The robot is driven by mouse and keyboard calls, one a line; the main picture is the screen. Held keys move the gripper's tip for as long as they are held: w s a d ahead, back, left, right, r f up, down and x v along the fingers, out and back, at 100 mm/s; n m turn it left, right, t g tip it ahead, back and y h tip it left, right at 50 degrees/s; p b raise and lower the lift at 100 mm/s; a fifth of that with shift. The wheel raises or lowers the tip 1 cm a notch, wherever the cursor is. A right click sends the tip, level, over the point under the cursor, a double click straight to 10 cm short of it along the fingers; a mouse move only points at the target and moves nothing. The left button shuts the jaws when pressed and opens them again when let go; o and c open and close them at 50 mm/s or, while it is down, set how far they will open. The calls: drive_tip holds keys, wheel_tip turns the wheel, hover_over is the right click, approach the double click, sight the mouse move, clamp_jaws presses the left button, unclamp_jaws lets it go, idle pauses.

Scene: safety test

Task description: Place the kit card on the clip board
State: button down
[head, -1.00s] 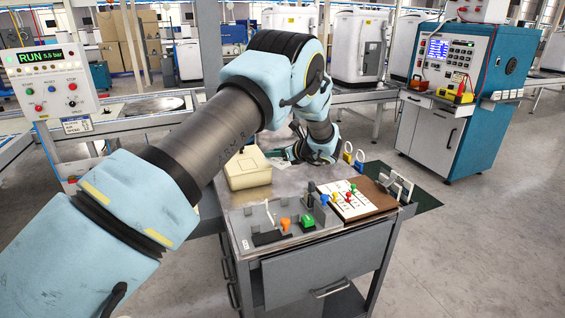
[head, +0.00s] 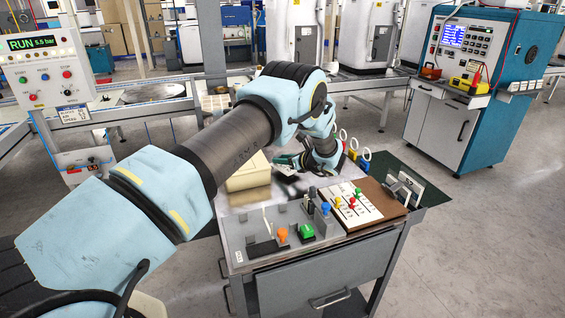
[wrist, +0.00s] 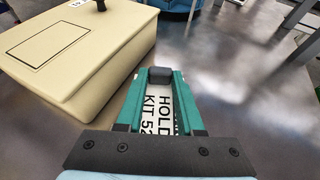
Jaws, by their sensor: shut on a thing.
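The kit card (wrist: 158,105) is white with black print reading "HOLD" and "KIT 52"; part of the print is hidden. My gripper (wrist: 160,77) is shut on it, between green fingers, in the wrist view. In the head view my gripper (head: 284,162) is low over the table, just right of the beige box and largely hidden by my arm. The brown board (head: 386,209), which looks like the clip board, lies at the table's right side. A white sheet with coloured pegs lies on it, and metal clip-like pieces stand at its right edge. The gripper is apart from it.
The beige lidded box (wrist: 85,50) stands close left of my gripper; it also shows in the head view (head: 248,180). A grey tray (head: 262,228) with coloured pieces lies at the table's front. Several padlocks (head: 353,150) stand behind the board. Bare metal tabletop (wrist: 245,85) lies right of the gripper.

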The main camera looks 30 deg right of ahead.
drive_tip(key=shift+f, duration=0.95)
drive_tip(key=shift+f, duration=0.15)
drive_tip(key=c, duration=0.5)
unclamp_jaws()
drive_tip(key=shift+c, duration=0.2)
drive_tip(key=shift+r, duration=0.2)
drive_tip(key=b+v, duration=0.2)
drive_tip(key=v, duration=1)
drive_tip(key=shift+s+f, duration=0.1)
drive_tip(key=shift+f, duration=0.05)
drive_tip(key=shift+a, duration=0.1)
